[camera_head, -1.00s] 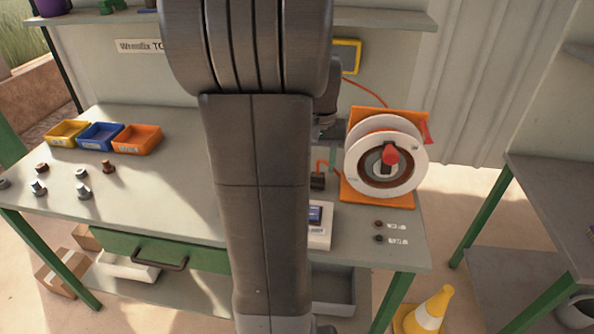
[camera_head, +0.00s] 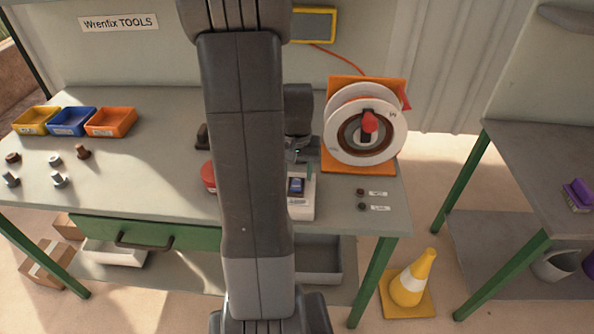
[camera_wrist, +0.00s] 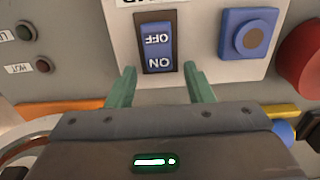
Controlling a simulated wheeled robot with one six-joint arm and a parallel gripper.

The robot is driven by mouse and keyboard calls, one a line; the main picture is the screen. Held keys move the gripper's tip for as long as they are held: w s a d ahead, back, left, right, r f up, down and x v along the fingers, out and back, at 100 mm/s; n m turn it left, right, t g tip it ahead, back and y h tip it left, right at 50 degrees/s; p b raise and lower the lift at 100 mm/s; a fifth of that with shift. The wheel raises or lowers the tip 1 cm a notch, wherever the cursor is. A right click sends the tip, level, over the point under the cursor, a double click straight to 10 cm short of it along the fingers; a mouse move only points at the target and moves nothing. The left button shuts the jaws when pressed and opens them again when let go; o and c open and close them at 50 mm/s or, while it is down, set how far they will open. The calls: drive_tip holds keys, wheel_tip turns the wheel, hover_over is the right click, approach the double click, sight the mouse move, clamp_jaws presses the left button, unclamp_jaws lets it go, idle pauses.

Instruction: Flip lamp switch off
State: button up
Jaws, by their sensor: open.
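The lamp switch (camera_wrist: 158,45) is a blue rocker marked OFF and ON in a dark frame on a white panel (camera_wrist: 207,40). The lettering appears upside down in the wrist view, with ON nearest my gripper. I cannot tell which end is pressed in. The switch box (camera_head: 303,207) stands on the bench in the head view, with its rocker (camera_head: 296,187) visible. My gripper (camera_wrist: 160,84) is open and empty. Its two green fingers are apart, just short of the rocker's ON end and to either side of it. In the head view my arm hides part of the bench.
A blue push button (camera_wrist: 248,33) sits beside the switch, with a red dome (camera_wrist: 302,55) beyond. A cable reel (camera_head: 338,140) on an orange stand is close to my gripper. Coloured bins (camera_head: 110,122) stand at left.

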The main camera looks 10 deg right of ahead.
sight(296, 189)
drive_tip(key=shift+f, duration=0.15)
drive_tip(key=c, duration=1)
drive_tip(key=t+b, duration=0.1)
drive_tip(key=b, duration=0.1)
drive_tip(key=shift+s+a+f+b, duration=0.1)
drive_tip(key=shift+s+b, duration=0.1)
drive_tip(key=shift+b, duration=0.2)
drive_tip(key=shift+s+t+h+b, duration=0.2)
drive_tip(key=shift+t+h+b, duration=0.2)
drive_tip(key=shift+t+b, duration=0.65)
drive_tip(key=shift+r+b, duration=0.4)
drive_tip(key=shift+b, duration=0.1)
drive_tip(key=o, duration=1)
drive_tip(key=p+v, duration=0.1)
drive_tip(key=v, duration=1.3)
